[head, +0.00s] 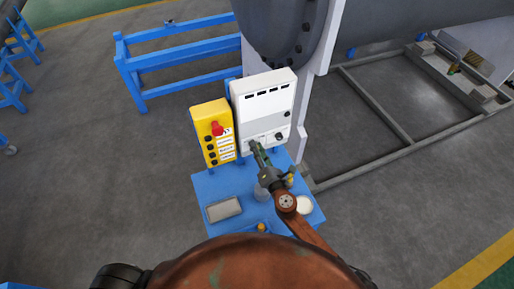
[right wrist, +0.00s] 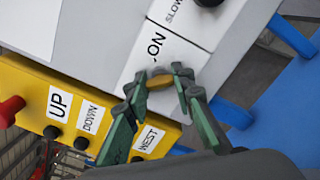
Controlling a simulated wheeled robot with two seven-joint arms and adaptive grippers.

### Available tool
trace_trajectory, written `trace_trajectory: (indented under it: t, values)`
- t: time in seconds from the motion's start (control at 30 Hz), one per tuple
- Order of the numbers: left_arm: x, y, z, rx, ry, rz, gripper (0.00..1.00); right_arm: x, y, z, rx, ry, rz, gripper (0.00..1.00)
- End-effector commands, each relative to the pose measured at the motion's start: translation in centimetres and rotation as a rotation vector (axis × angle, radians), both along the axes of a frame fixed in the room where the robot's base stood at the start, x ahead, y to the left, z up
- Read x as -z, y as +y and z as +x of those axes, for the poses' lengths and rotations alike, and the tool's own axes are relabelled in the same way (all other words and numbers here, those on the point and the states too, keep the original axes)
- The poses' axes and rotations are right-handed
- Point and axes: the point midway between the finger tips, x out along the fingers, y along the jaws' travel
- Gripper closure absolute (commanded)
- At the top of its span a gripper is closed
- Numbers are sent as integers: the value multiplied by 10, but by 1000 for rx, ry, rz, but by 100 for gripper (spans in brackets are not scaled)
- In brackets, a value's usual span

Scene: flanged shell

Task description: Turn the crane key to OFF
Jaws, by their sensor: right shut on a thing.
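The white control box (head: 265,103) stands upright at the back of a blue table. My right gripper (head: 254,149) reaches its lower left face in the head view. In the right wrist view my right gripper (right wrist: 162,84) has its green fingers shut on the crane key (right wrist: 158,73), just below the ON label (right wrist: 156,45). The fingers cover most of the key, so its exact turn and any OFF label cannot be read. A dark knob (right wrist: 208,2) sits by the SLOW label at the top edge. My left gripper is not in view.
A yellow button box (head: 198,122) with a red stop button (head: 216,128) stands left of the white box. The blue table (head: 206,187) holds a grey tray (head: 223,209) and a white round dish (head: 304,205). A blue rail frame (head: 180,65) stands behind.

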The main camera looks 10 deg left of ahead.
Motion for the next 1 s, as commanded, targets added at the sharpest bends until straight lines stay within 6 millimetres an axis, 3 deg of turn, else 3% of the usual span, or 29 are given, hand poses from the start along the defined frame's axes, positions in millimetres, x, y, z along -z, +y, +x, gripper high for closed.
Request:
trace_trajectory:
  t: [0.63, 0.67, 0.9, 1.0]
  values:
    - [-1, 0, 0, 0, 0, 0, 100, 3, 0, -1, -1, -23, -41, 100]
    - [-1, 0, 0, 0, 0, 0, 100, 3, 0, -1, -1, -23, -41, 75]
    - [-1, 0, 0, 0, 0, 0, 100, 1, 0, 0, -1, -25, -40, 59]
    - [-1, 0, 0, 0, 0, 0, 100, 1, 0, 0, 0, -25, -39, 59]
